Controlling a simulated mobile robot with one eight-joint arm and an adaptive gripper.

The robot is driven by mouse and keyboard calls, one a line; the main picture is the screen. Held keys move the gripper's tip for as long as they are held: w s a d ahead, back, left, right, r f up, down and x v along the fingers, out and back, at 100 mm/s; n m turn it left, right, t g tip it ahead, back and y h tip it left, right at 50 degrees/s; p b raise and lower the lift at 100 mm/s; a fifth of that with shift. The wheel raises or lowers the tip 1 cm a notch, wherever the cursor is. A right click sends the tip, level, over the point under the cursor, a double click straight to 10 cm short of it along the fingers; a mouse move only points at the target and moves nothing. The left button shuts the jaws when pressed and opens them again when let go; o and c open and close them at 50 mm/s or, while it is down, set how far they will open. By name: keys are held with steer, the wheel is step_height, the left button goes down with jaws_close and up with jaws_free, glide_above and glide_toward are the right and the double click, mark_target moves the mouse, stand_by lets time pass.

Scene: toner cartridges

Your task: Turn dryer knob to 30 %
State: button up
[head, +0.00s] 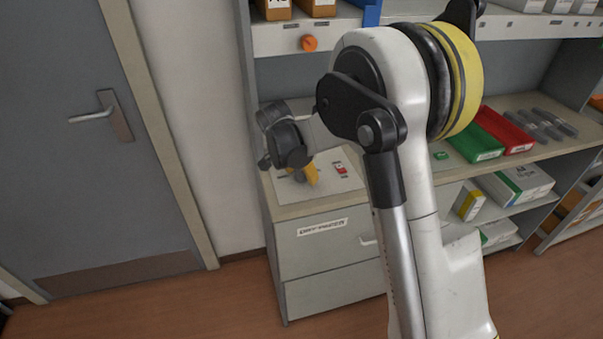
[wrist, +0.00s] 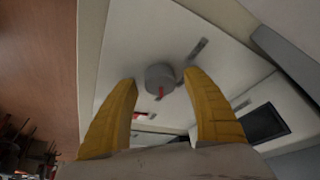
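A round grey knob (wrist: 160,76) with a red pointer mark shows in the wrist view on a pale panel (wrist: 140,35). The red mark is on the lower side of the knob in that picture. My gripper (wrist: 161,80) is open, with its two yellow fingers apart and the knob seen between their tips. I cannot tell whether a finger touches it. In the head view my gripper (head: 305,174) points down over the white panel (head: 346,184) on the cabinet top; the knob cannot be made out there.
A red switch (head: 340,169) sits on the panel right of my gripper. A drawer cabinet (head: 325,250) is below. Green (head: 474,143) and red (head: 507,130) bins stand to the right. An orange round part (head: 309,43) is on the shelf edge above. A dark screen (wrist: 264,124) shows in the wrist view.

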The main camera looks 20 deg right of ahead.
steer(key=v, duration=1.2)
steer(key=s+d+r+n+t+y, duration=0.25)
steer(key=s+r+n, duration=0.3)
steer(key=s, duration=0.75)
steer(key=s+d+f+n+t+y, duration=0.1)
steer(key=s+n, duration=0.4)
steer(key=s, duration=0.9)
steer(key=shift+f+t, duration=0.45)
steer(key=shift+t, duration=0.1)
